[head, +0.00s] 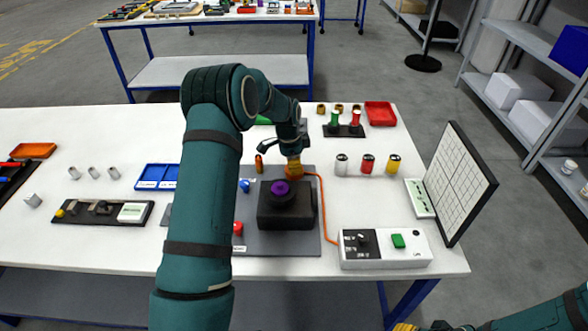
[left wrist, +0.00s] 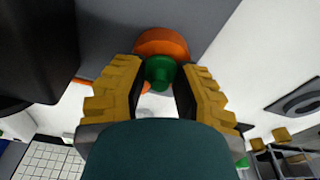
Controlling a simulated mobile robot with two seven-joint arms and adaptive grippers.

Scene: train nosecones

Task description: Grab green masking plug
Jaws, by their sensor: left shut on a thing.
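The green masking plug (left wrist: 160,72) is between the yellow fingers of my left gripper in the left wrist view, against a round orange part (left wrist: 162,43). My left gripper (left wrist: 157,92) is shut on the plug; whether the plug is seated in the orange part I cannot tell. In the head view my left gripper (head: 294,168) points down at the back edge of the grey mat, behind the black block with a purple top (head: 285,193). The plug is hidden there. Of my right gripper, only a yellow tip (head: 404,327) shows at the bottom edge.
An orange cable (head: 322,205) runs to a white control box (head: 385,248) with a green button. A black rack (head: 344,130) holds a green and a red piece. Several small cylinders (head: 367,164) stand nearby. A gridded panel (head: 460,182) stands at the right edge.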

